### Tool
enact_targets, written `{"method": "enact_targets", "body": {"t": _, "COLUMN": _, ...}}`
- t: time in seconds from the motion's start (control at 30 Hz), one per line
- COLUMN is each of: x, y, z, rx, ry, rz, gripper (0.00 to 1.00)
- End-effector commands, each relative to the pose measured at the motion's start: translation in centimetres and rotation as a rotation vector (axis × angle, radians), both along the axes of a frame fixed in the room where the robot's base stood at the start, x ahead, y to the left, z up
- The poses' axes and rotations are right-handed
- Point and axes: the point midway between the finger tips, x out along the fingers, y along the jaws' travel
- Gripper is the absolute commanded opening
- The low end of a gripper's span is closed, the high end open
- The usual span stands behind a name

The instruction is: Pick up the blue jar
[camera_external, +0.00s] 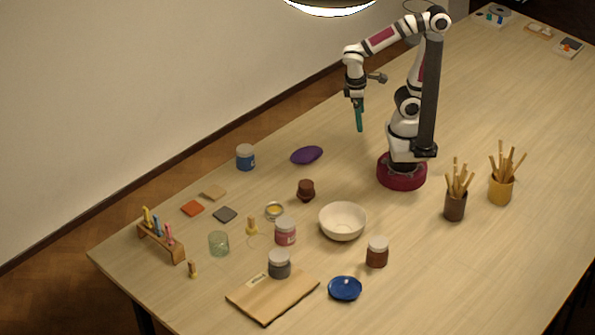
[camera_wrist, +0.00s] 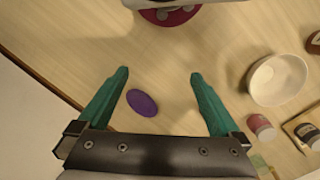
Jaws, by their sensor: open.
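The blue jar (camera_external: 246,158) has a white lid and stands upright on the table, left of the purple oval piece, in the external view. I cannot make it out in the wrist view. My gripper (camera_external: 359,129) hangs above the table near my base, with teal fingers, to the right of the blue jar and well apart from it. In the wrist view my gripper (camera_wrist: 158,75) is open, its two teal fingers spread with nothing held between them.
The purple piece (camera_external: 307,155) lies between the jar and my gripper. A brown pot (camera_external: 306,190), a white bowl (camera_external: 343,222) and a red-labelled jar (camera_external: 285,232) stand nearer the front.

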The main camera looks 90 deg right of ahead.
Motion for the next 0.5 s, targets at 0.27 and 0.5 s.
{"method": "enact_targets", "body": {"t": 0.27, "x": 19.9, "y": -4.4, "z": -5.0, "rx": -0.724, "ry": 0.518, "rz": 1.393, "gripper": 1.00}}
{"method": "enact_targets", "body": {"t": 0.5, "x": 29.0, "y": 2.4, "z": -11.1, "rx": -1.036, "ry": 0.770, "rz": 2.026, "gripper": 1.00}}
